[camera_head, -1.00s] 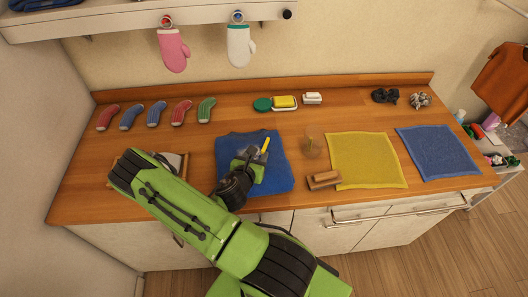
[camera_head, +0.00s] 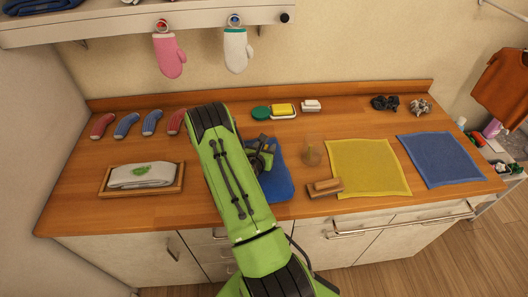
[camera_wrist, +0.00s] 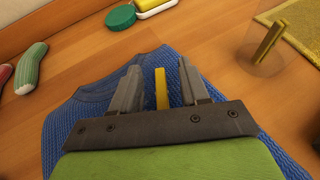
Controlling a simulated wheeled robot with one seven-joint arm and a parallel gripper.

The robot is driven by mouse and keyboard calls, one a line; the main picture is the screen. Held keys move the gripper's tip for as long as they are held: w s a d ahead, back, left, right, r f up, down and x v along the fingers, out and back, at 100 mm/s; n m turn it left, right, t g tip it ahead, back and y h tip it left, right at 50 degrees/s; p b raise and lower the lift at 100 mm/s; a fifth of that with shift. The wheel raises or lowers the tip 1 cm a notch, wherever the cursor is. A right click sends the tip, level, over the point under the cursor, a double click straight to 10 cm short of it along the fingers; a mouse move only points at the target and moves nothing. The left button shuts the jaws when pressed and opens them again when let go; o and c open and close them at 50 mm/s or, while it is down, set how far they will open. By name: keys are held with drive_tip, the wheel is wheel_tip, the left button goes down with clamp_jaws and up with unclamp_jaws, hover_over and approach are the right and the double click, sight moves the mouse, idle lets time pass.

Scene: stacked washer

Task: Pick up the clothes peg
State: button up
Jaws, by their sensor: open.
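A yellow clothes peg (camera_wrist: 161,90) lies on the folded blue knitted garment (camera_wrist: 80,115), which also shows in the head view (camera_head: 281,183). My gripper (camera_wrist: 158,84) is open, with one finger on each side of the peg and a gap showing on both sides. I cannot tell how far the fingertips are above the garment. In the head view my gripper (camera_head: 263,152) is over the far part of the garment. My arm covers much of the garment there, and the peg is hidden.
A clear cup (camera_head: 311,152) and a wooden brush (camera_head: 325,187) stand right of the garment, near a yellow cloth (camera_head: 370,167). A wooden tray (camera_head: 142,192) holds folded white cloth at left. Socks (camera_head: 127,125) and soap things (camera_head: 283,109) line the back.

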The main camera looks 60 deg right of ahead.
drive_tip(key=shift+a+f, duration=0.15)
clamp_jaws()
